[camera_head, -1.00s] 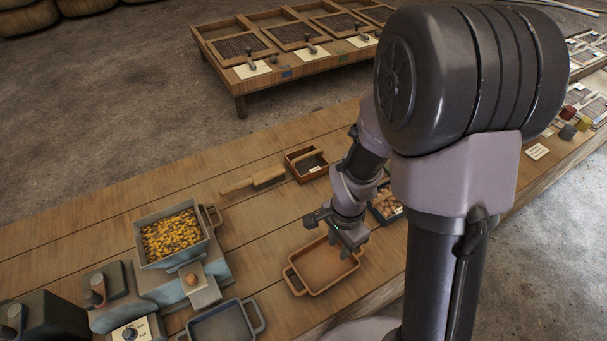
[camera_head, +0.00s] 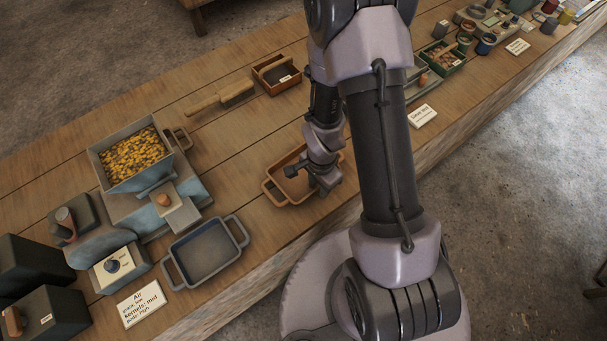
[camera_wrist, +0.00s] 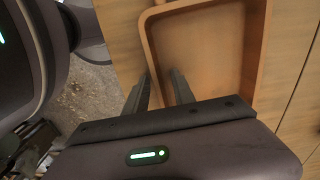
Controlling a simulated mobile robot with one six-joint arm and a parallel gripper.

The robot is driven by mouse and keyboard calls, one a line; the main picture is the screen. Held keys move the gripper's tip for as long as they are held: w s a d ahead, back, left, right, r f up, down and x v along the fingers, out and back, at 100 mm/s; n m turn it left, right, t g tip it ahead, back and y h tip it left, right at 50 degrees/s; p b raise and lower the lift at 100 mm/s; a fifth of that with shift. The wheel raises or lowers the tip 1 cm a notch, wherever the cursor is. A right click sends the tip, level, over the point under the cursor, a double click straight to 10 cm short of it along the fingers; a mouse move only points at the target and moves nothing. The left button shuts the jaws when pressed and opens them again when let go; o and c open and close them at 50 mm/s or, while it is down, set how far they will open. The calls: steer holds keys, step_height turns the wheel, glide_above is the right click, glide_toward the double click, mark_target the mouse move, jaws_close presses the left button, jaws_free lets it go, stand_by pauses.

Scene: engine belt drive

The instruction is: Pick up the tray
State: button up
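A brown wooden tray with end handles (camera_head: 272,191) lies on the bench, partly hidden behind my arm. In the wrist view the empty tray (camera_wrist: 205,45) fills the upper middle. My gripper (camera_head: 322,187) is low at the tray's near right side. In the wrist view my gripper's fingers (camera_wrist: 160,75) are spread apart, one on each side of the tray's left wall. I cannot tell whether they touch the wall. A second tray, blue-grey with two handles (camera_head: 207,252), lies empty to the left.
A hopper of yellow kernels (camera_head: 135,158) stands on a grey machine at left. A brush (camera_head: 222,98) and a small brown box (camera_head: 279,75) lie behind the tray. A green bin (camera_head: 443,58) and labels are to the right. Bare bench surrounds the brown tray's left side.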

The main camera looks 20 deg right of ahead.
steer(key=shift+c, duration=0.2)
jaws_close()
stand_by(1.1)
